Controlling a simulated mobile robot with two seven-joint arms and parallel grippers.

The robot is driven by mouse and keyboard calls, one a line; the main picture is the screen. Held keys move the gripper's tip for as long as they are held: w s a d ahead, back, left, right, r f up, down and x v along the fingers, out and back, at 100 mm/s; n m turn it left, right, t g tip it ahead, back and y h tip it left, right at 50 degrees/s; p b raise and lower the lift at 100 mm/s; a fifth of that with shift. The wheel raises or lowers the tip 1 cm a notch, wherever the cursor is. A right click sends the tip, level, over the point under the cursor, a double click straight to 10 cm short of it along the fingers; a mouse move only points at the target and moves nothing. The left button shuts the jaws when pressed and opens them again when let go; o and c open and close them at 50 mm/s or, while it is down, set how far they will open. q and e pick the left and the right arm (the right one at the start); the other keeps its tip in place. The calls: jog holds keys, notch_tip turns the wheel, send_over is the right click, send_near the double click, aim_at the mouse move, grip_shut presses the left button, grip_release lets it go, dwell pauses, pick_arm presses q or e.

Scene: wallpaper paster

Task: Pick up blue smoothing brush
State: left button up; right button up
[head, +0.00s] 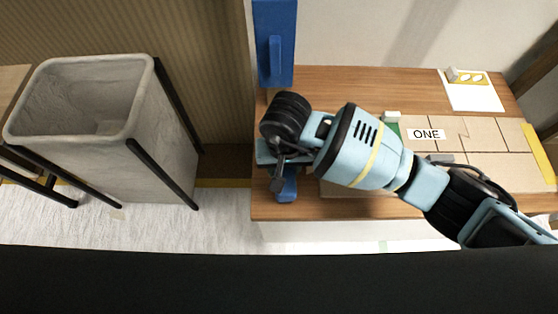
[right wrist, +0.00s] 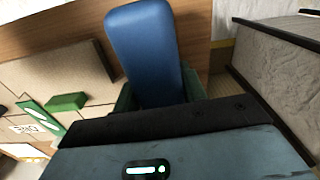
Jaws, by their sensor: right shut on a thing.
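The blue smoothing brush (head: 287,188) shows as a small blue part under my right gripper at the left front of the wooden table. In the right wrist view, a rounded blue part of the brush (right wrist: 145,45) stands out between the two fingers. My right gripper (head: 275,178) is shut on it. The gripper also shows at the bottom of the right wrist view (right wrist: 160,97). My wrist and gripper hide most of the brush in the head view. My left gripper is in neither view.
The wooden table (head: 330,80) holds a cardboard box labelled ONE (head: 470,135) and a white sheet (head: 475,95). A blue panel with a handle (head: 275,45) stands at the back left. A grey bin (head: 150,130) in a black frame stands left of the table.

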jog(key=s+d+p, duration=0.1)
jog(key=s+d, duration=0.2)
jog(key=s, duration=0.3)
jog(key=s+d+r, duration=0.1)
jog(key=s+d, duration=0.3)
jog(key=s, duration=0.2)
jog(key=shift+r+p, duration=0.2)
jog(key=shift+p, duration=0.15)
